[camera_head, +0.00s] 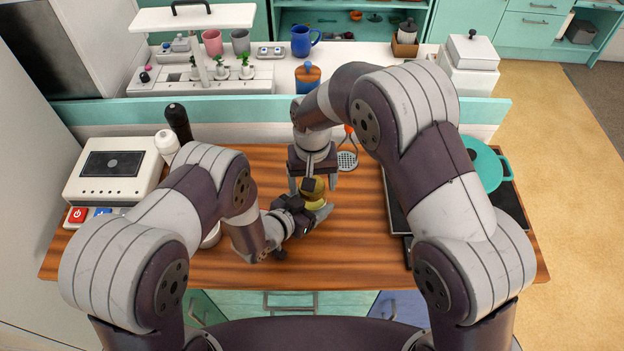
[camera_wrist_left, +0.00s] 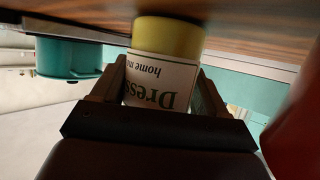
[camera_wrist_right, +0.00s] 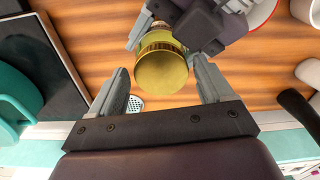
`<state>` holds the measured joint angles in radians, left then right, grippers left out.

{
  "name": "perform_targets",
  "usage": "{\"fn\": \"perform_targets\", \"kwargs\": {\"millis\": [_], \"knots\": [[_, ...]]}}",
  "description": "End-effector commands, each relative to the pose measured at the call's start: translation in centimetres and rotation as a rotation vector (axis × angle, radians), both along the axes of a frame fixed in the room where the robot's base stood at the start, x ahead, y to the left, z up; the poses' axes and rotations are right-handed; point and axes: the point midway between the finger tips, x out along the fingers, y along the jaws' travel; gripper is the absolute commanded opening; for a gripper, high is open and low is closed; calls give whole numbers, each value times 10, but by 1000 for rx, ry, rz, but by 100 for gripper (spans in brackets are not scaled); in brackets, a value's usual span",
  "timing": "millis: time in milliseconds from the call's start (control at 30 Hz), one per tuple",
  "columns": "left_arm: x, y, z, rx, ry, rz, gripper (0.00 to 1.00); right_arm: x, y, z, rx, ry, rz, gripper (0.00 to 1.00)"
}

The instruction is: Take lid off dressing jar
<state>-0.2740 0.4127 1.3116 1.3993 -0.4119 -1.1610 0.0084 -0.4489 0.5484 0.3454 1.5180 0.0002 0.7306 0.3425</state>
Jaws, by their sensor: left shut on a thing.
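The dressing jar (camera_head: 319,204) stands near the middle of the wooden counter, with yellow contents and a white label reading "Dress…" in the left wrist view (camera_wrist_left: 160,80). My left gripper (camera_head: 308,213) is shut on the jar's side, fingers on both sides of the label. The gold lid (camera_wrist_right: 162,68) is on the jar in the right wrist view. My right gripper (camera_head: 313,186) points down over the jar. It is open, its fingers (camera_wrist_right: 162,88) spread on either side of the lid with gaps to it. The lid is partly hidden in the head view.
A slotted utensil (camera_head: 347,160) lies behind the jar. A teal pot (camera_head: 487,168) stands on the dark hob at right. A white appliance (camera_head: 110,170), a dark mill (camera_head: 179,122) and a white one (camera_head: 167,144) stand at left. The counter's front middle is mostly clear.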

Motion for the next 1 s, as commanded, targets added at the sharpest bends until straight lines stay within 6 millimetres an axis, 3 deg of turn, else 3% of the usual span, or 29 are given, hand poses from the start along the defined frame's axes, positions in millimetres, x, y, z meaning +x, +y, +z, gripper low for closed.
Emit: {"fn": "perform_targets", "kwargs": {"millis": [300, 500, 733, 1000], "knots": [[0, 0, 1, -1, -2, -1, 0, 0, 0, 3, 1, -2, -2, 87], [0, 0, 1, -1, -3, -1, 0, 1, 1, 35, 2, -4, -2, 87], [0, -1, 1, -1, -3, -2, 0, 5, 3, 54, 9, -17, -17, 83], [0, -1, 1, -1, -3, -2, 0, 3, 2, 81, 10, -10, -675, 83]]}}
